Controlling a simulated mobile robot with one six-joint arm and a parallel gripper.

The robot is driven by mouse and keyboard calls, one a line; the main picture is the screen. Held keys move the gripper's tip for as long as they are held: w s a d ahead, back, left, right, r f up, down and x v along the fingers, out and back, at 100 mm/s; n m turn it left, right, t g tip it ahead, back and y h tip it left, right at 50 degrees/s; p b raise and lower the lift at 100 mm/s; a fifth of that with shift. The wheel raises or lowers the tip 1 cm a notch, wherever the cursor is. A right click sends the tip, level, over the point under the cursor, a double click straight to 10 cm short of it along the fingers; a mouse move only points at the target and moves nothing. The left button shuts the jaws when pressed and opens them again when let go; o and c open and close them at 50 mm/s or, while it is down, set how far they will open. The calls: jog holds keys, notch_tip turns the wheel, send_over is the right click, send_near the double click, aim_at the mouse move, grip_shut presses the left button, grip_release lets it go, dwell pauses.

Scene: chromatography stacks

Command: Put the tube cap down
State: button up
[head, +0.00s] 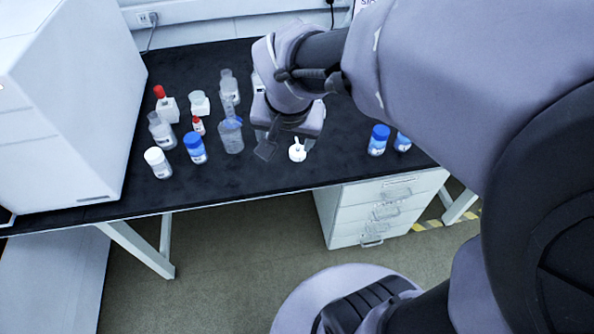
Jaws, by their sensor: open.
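My gripper (287,148) is low over the black bench, right of the group of bottles, with its fingers apart. A small white piece (297,152) with a short upright tip is by the right finger. It looks like the tube cap, but it is too small to be sure. It appears to rest on the bench top. I cannot tell whether a finger touches it. My wrist and arm hide the bench behind the gripper.
Another blue-capped bottle (378,140) stands to the right. The front strip is clear. A white instrument (65,110) fills the left.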

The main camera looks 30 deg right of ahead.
jog(key=s+a+r+n+y, duration=0.1)
jog(key=s+a+r, duration=0.1)
jog(key=s+a, duration=0.2)
jog(key=s+a+r+n+t+y, duration=0.1)
jog(key=s+a, duration=0.3)
jog(key=s, duration=0.5)
jog(key=shift+r+n+y, duration=0.3)
jog(key=shift+r+y, duration=0.25)
jog(key=shift+y, duration=0.05)
